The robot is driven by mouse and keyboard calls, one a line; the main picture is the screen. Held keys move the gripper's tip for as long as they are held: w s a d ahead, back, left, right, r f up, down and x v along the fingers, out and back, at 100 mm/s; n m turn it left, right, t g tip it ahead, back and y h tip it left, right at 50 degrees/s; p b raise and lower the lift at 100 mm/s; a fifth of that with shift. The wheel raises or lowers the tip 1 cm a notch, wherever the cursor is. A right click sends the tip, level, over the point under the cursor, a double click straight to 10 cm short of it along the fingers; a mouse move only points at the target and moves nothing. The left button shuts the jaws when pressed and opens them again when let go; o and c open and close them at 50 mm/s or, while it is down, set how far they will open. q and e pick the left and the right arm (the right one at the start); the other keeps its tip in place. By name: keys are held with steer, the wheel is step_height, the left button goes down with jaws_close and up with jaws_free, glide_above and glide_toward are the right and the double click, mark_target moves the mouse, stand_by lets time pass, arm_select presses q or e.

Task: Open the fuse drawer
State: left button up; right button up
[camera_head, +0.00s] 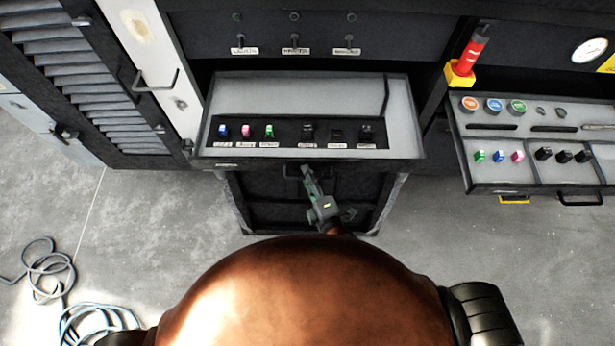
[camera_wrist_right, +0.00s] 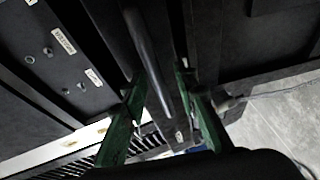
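The grey central drawer (camera_head: 300,97) stands pulled out from the dark cabinet. A row of small blue, pink, green and black fuses (camera_head: 269,131) sits in its front strip above labels. My right gripper (camera_head: 307,172) is just below its front edge, by a dark handle largely hidden by the gripper. In the right wrist view, the two green fingers of my right gripper (camera_wrist_right: 160,78) are apart. A grey handle bar (camera_wrist_right: 148,60) passes between them, with gaps at its sides. Contact cannot be told. My left gripper is not in view.
Another open drawer (camera_head: 535,130) at the right holds coloured and black pieces. A red-and-yellow beacon (camera_head: 467,58) stands near it. A white cabinet door (camera_head: 152,60) with a handle is at the left. Coiled cable (camera_head: 48,270) lies on the floor.

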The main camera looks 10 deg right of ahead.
steer(key=shift+s, duration=0.1)
steer(key=v, duration=1.1)
steer(key=shift+s+d, duration=0.15)
steer(key=shift+s, duration=0.2)
steer(key=d+f+m+g+h, duration=0.1)
steer(key=d+f+m+g, duration=0.25)
steer(key=f, duration=1.75)
steer(key=s+d+f+m+g+h, duration=0.15)
steer(key=s+d+f, duration=0.3)
steer(key=f, duration=0.55)
steer(key=s+d+f+m+g, duration=0.3)
steer(key=d+f, duration=0.2)
steer(key=f, duration=0.6)
steer(key=s+d+f+m+g, duration=0.3)
steer(key=s+d+f+m, duration=0.2)
steer(key=s+f, duration=0.4)
steer(key=s+d+f+m+g+h, duration=0.1)
steer(key=s+d+f+m+g, duration=0.2)
steer(key=s+f, duration=0.7)
steer(key=s+d+m, duration=0.2)
steer(key=s+d, duration=0.1)
steer(key=s, duration=0.4)
steer(key=shift+s+d+f+m+g, duration=0.15)
steer(key=shift+s+d+m+g, duration=0.15)
steer(key=shift+s+d, duration=0.1)
steer(key=shift+h, duration=0.25)
